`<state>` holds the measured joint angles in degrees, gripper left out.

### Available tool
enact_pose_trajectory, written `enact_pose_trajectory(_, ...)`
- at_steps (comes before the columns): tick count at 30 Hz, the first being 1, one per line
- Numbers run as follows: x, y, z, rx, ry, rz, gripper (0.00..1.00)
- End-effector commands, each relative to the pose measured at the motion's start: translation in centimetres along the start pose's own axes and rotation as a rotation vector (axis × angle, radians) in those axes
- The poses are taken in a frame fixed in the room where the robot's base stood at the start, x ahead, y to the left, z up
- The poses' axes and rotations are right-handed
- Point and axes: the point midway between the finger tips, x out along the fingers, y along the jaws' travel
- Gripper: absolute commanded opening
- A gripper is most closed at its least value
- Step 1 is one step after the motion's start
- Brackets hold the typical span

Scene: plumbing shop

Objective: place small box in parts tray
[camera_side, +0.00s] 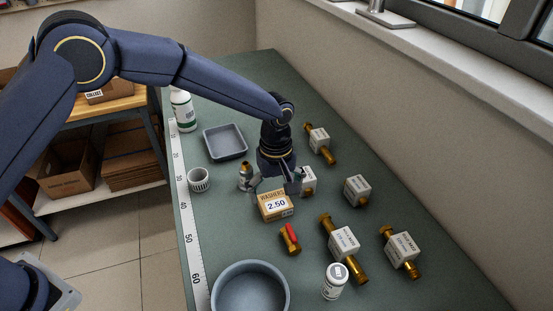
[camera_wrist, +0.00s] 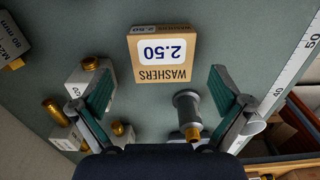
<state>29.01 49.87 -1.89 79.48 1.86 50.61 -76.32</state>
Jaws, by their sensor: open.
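The small box (camera_side: 275,207) is tan, marked WASHERS with a white 2.50 label. It lies on the green bench in front of my gripper (camera_side: 271,182) in the side view. In the wrist view the box (camera_wrist: 163,55) is at top centre, beyond the fingertips and apart from them. My gripper (camera_wrist: 160,90) is open and empty, pointing down, with its two fingers spread wide. The parts tray (camera_side: 225,141) is a shallow grey rectangular tray, empty, behind and left of my gripper in the side view.
A grey fitting with a brass end (camera_wrist: 187,112) stands near the right finger in the wrist view. White-labelled brass valves (camera_side: 344,243) lie to the right.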

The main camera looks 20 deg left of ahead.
Motion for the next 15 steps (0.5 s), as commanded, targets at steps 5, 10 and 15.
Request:
enact_pose_trajectory(5,3.0,-0.4,-0.1,0.001,-0.001,-0.005,1.00)
enact_pose_trajectory(10,4.2,-0.3,-0.1,0.000,-0.001,-0.002,1.00)
enact_pose_trajectory(15,4.1,-0.3,-0.1,0.000,0.000,-0.001,1.00)
